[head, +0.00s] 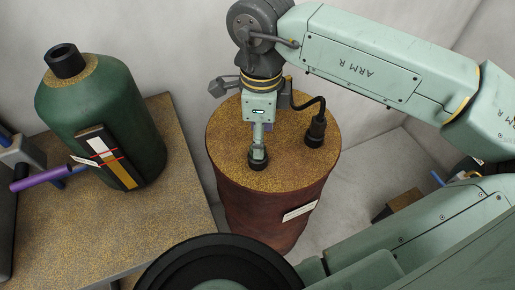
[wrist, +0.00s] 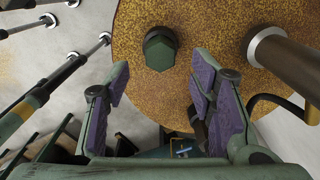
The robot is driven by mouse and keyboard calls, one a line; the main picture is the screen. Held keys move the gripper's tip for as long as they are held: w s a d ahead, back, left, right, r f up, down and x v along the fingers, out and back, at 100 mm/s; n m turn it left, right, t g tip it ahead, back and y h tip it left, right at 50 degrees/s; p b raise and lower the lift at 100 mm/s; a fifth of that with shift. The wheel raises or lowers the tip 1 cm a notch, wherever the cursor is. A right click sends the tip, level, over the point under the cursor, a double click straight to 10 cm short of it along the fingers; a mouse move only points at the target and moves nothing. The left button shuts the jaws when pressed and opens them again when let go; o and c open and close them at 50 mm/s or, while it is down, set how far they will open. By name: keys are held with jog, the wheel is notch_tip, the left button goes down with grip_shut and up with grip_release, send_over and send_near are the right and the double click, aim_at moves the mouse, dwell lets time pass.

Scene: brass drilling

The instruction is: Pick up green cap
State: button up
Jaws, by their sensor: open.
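The green cap (wrist: 160,50) is a dark green hexagonal piece with a blackish rim, on the speckled golden top of a round drum (wrist: 215,25). In the head view the cap (head: 258,163) shows as a dark round piece near the front of the drum top (head: 230,135), partly covered by my gripper. My gripper (head: 258,148) points down over it. In the wrist view my gripper (wrist: 160,67) has its two purple-padded fingers spread apart. The cap lies just beyond the fingertips, between their lines, with nothing held.
A dark upright fitting (head: 316,130) with a black cable stands on the drum right of my gripper. A large green bottle (head: 105,120) stands on a speckled table (head: 185,190) at left, beside a purple rod (head: 38,178). A black round object (head: 220,270) is in front.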

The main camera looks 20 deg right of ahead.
jog(key=shift+f+p, duration=0.55)
jog(key=shift+f, duration=1.7)
grip_shut()
